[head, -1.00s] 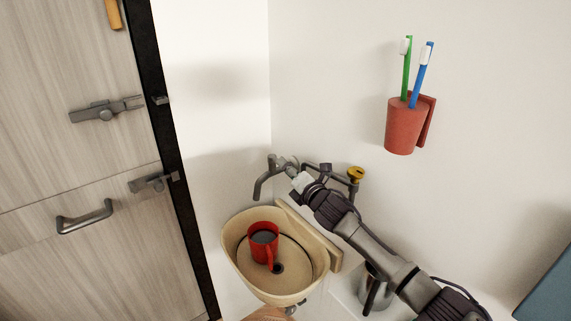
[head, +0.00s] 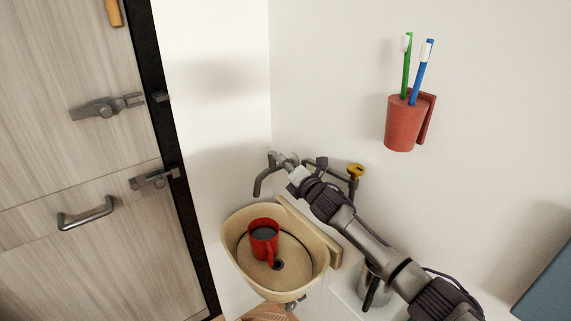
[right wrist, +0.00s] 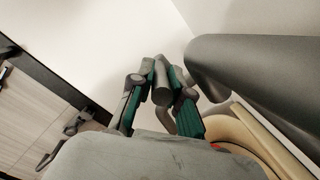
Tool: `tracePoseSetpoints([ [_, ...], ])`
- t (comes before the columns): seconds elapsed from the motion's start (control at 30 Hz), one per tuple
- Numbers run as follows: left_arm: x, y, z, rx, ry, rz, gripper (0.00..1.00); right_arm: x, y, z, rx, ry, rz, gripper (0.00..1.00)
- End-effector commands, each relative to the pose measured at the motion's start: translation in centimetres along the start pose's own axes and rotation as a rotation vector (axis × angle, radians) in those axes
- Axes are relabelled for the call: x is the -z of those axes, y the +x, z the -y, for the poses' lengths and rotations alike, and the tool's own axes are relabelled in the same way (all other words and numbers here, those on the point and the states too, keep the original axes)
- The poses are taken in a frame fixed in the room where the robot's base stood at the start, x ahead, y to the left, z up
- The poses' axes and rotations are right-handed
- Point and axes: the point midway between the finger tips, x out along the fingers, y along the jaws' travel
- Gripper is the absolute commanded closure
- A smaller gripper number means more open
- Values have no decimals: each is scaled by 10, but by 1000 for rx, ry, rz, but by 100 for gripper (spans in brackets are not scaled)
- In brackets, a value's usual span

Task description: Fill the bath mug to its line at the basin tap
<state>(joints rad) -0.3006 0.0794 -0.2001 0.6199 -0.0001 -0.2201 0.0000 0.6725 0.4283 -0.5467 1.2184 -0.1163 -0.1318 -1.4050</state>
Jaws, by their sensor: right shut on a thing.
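The red bath mug (head: 263,229) stands upright in the beige basin (head: 236,262), with its handle toward the front. Greyish contents show inside it; I cannot make out a fill line. The grey tap (head: 261,184) curves down above the mug, and I see no clear stream of water. My right gripper (head: 287,163) is at the top of the tap. In the right wrist view its green-padded fingers (right wrist: 160,88) are shut on a dark grey rod-like tap part (right wrist: 161,92), probably its lever. My left gripper is not in view.
A red wall cup (head: 404,125) with two toothbrushes hangs at the upper right. A yellow-knobbed fitting (head: 355,171) is on the wall behind my right arm. A metal jug (head: 369,290) stands partly hidden below the arm. A wooden door (head: 80,170) with latches is at left.

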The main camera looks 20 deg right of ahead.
Motion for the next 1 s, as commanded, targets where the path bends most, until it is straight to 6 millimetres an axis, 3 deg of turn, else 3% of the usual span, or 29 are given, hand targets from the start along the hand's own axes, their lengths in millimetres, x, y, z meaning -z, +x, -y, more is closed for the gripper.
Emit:
tracePoseSetpoints([
  [0.13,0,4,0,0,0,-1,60,3,0,0,4,1,7,100],
  [0.4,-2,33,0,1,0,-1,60,15,0,-4,93,3,141,100],
  [0.8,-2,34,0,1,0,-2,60,12,0,-8,121,0,178,100],
  [0.83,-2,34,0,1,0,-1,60,12,0,-8,121,0,178,80],
  [0.97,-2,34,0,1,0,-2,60,12,0,-8,121,0,177,58],
  [1.0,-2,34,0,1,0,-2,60,12,0,-8,121,0,177,58],
])
